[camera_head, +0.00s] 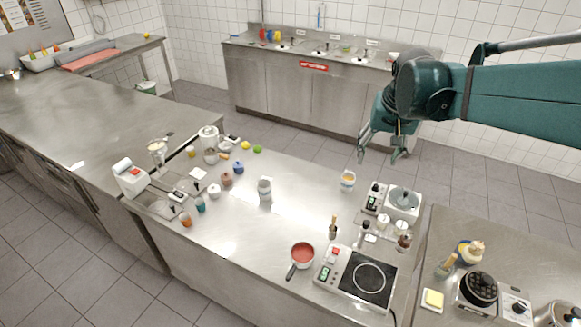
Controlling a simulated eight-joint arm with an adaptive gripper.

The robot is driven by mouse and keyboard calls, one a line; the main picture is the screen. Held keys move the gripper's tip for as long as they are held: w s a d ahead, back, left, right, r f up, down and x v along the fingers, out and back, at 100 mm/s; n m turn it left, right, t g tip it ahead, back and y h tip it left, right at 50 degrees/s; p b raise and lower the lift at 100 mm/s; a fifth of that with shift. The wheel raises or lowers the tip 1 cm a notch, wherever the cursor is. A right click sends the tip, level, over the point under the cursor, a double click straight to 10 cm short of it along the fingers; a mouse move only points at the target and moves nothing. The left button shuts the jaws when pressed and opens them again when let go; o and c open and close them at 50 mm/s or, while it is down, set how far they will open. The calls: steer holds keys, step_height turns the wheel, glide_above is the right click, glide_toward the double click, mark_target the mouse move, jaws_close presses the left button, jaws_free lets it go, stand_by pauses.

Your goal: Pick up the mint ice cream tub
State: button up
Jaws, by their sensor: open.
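My gripper (380,157) hangs from the teal arm at the upper right, with its two fingers spread apart and nothing between them. It shows above the back edge of the steel counter (255,235). No tub is clearly readable as mint ice cream. A small pale tub (348,181) with a yellow-orange patch stands upright on the counter, below and left of the fingers in the picture. A grey-white cylindrical container (264,189) stands upright farther left, near the middle of the counter. Labels are too small to read.
A red-filled pan (302,254) and a hot plate (362,278) are at the front right. A white appliance (403,202) stands right of the pale tub. Several small jars and cups crowd the left side. The counter's middle is mostly clear.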

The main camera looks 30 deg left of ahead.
steer(key=w+a+f, duration=0.3)
steer(key=a+f, duration=0.1)
steer(key=a, duration=0.6)
steer(key=n+g+h, duration=0.1)
steer(key=n+g, duration=0.2)
glide_above(264, 179)
steer(key=s+d, duration=0.2)
step_height(264, 179, down, 22)
steer(key=shift+a+f, duration=0.25)
steer(key=shift+a, duration=0.2)
steer(key=shift+f, duration=1.3)
